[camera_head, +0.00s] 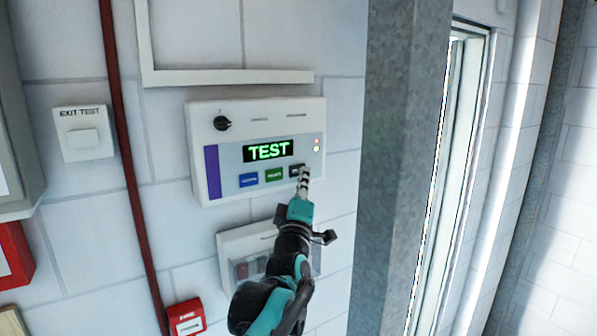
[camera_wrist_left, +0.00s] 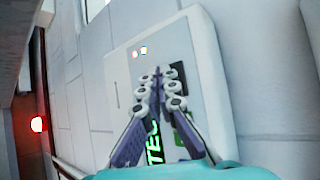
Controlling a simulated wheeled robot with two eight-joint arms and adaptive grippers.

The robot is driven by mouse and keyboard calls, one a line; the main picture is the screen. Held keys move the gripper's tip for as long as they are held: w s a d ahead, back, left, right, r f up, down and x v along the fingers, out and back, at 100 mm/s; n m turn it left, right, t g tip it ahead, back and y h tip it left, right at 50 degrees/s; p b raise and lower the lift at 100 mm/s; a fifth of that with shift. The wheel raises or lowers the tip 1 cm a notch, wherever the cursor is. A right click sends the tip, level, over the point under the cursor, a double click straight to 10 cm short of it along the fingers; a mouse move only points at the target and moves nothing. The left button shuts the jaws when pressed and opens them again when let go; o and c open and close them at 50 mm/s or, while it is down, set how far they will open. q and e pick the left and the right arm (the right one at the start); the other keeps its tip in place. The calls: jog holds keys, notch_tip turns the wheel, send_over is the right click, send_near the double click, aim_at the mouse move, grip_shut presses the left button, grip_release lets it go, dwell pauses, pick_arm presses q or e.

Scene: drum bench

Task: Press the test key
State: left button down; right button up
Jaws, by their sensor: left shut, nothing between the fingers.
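A white control panel (camera_head: 258,118) is fixed to the wall in the head view, with a green display (camera_head: 268,151) reading TEST. Below the display sit a blue key (camera_head: 249,180), a green key (camera_head: 274,175) and a dark key (camera_head: 295,171), whose right part is hidden by my fingers. My left gripper (camera_head: 303,175) is shut and empty, with its tips at the dark key; I cannot tell whether they touch it. In the left wrist view, the shut fingers (camera_wrist_left: 160,80) lie in front of the panel (camera_wrist_left: 204,70) and cover part of the display. My right gripper is not in view.
A black knob (camera_head: 222,123) is on the panel's upper left. A white box (camera_head: 240,245) is below, partly behind my arm. An exit test switch (camera_head: 84,134), a red pipe (camera_head: 130,150) and a red fire box (camera_head: 186,317) are left. A grey column (camera_head: 395,150) stands close right.

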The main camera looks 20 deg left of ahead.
pick_arm(q)
jog(key=s+d, duration=0.4)
jog(key=shift+d+p, duration=0.3)
jog(key=shift+d, duration=0.05)
dwell(0.3)
jog(key=s+d+f+m+g+h+b, duration=0.1)
jog(key=s+f+m+g+h+b, duration=0.2)
jog(key=f+b, duration=0.7)
jog(key=s+d+f+m+g+h+b, duration=0.1)
jog(key=s+f+m+g+b, duration=0.2)
jog(key=f, duration=1.3)
jog(key=s+d+f+m+g+h+b, duration=0.15)
jog(key=s+f+m+b, duration=0.45)
jog(key=f, duration=0.7)
jog(key=s+a+f+m+g+b, duration=0.1)
jog(key=s+f+b, duration=0.4)
jog(key=f, duration=0.7)
jog(key=s+a+f+m+g+y+b, duration=0.1)
jog(key=s+f+g+b, duration=0.3)
jog(key=f, duration=0.7)
jog(key=s+a+f+m+g+b, duration=0.2)
jog(key=s+f+b, duration=0.4)
jog(key=f, duration=0.6)
jog(key=shift+s+a+f+g+b, duration=0.35)
jog(key=shift+s+a+g, duration=0.05)
jog(key=shift+a+g, duration=0.15)
jog(key=shift+y, duration=0.25)
